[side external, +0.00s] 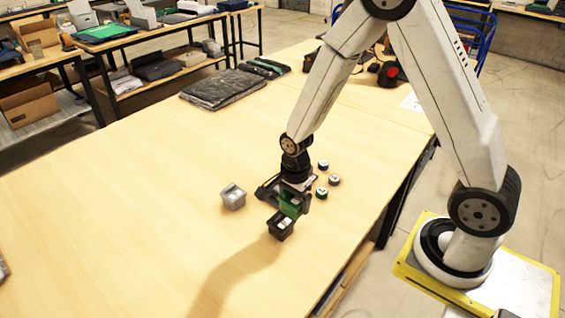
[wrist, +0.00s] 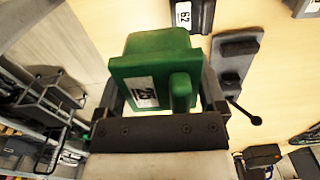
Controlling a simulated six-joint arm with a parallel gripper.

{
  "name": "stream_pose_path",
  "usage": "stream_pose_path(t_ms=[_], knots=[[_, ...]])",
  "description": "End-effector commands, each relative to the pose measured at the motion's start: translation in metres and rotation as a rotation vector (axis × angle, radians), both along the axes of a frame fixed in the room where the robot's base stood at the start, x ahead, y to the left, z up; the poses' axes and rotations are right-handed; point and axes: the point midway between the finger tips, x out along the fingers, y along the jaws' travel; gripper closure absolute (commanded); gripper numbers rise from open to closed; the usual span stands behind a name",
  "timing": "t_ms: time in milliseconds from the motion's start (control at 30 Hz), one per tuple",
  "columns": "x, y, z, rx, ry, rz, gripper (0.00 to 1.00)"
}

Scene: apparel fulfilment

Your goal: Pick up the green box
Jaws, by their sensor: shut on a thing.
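The green box (side external: 290,206) is between the fingers of my gripper (side external: 284,196), over the right half of the wooden table. In the wrist view the green box (wrist: 155,48) fills the middle, with a white label on its near face. My gripper (wrist: 160,98) is shut on it, a finger at each side. I cannot tell whether the box's underside touches the table.
A black box (side external: 280,227) stands close in front of the green box; its label shows in the wrist view (wrist: 184,15). A grey box (side external: 233,199) stands to the left. Several small round pieces (side external: 334,180) lie right of my gripper. Dark packed garments (side external: 222,89) lie farther back. The table's left part is clear.

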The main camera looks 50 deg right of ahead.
Motion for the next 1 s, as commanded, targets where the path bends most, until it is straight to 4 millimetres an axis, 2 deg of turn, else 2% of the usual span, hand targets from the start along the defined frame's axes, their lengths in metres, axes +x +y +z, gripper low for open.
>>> stream_pose_path(t_ms=[667, 867, 1000], knots=[[0.000, -0.001, 0.000, 0.000, -0.001, 0.000, 0.68], [0.012, -0.007, -0.002, 0.000, -0.002, 0.002, 0.68], [0.028, -0.017, -0.006, 0.000, -0.001, 0.005, 0.68]])
